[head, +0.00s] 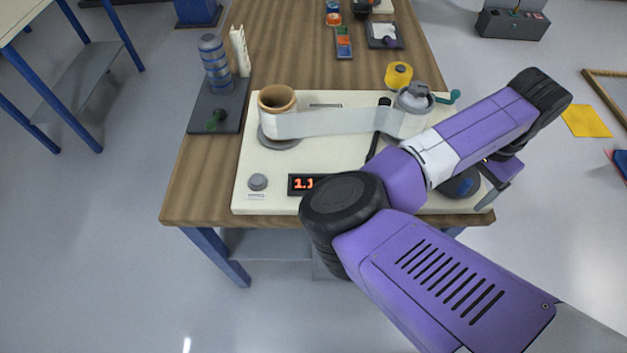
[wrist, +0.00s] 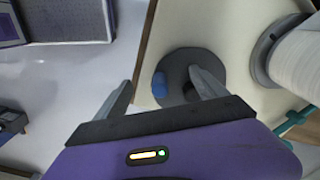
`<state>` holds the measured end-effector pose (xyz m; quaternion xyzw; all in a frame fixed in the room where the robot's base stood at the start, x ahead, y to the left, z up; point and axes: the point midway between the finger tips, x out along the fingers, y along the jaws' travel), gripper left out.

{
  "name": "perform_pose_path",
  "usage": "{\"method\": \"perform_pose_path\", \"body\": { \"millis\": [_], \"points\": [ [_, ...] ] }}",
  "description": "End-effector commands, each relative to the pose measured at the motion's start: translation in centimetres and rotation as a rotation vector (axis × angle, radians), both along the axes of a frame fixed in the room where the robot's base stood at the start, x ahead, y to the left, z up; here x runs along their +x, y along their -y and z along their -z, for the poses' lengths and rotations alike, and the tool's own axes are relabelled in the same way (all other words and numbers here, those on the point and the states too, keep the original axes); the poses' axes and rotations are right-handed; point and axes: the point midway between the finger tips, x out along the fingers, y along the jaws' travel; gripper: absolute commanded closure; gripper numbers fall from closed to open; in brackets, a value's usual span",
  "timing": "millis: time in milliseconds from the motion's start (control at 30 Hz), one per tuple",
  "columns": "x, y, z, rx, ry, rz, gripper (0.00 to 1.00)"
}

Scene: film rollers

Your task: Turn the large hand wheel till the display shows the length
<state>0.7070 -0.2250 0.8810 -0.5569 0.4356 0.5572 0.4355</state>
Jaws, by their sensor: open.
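The large hand wheel (head: 451,192) is a flat dark grey disc at the right front of the cream machine board (head: 262,160). In the wrist view the wheel (wrist: 205,65) carries an upright blue knob (wrist: 160,86) near its rim. My gripper (wrist: 160,76) is open, with the knob in the gap between its fingers in the picture; I cannot tell whether they reach down around it. In the head view my gripper (head: 488,192) is beside the wheel. The display (head: 298,184) shows red digits starting "1.1"; my arm hides the rest.
Pale film (head: 335,122) runs from a cardboard-cored roll (head: 277,104) to the right-hand roller (head: 412,100), which has a teal crank (head: 449,97). A grey knob (head: 258,181) sits at the front left. A yellow tape roll (head: 398,75) stands behind the board.

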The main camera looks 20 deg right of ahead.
Motion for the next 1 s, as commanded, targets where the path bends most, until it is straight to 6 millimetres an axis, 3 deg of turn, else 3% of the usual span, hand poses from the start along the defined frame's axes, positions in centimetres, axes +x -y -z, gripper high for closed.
{"method": "perform_pose_path", "body": {
  "millis": [267, 1000],
  "points": [
    [0.0, 0.0, -0.5, 0.0, 0.0, 0.0, 0.18],
    [0.0, 0.0, -5.9, 0.0, 0.0, -0.001, 0.18]
  ]
}}
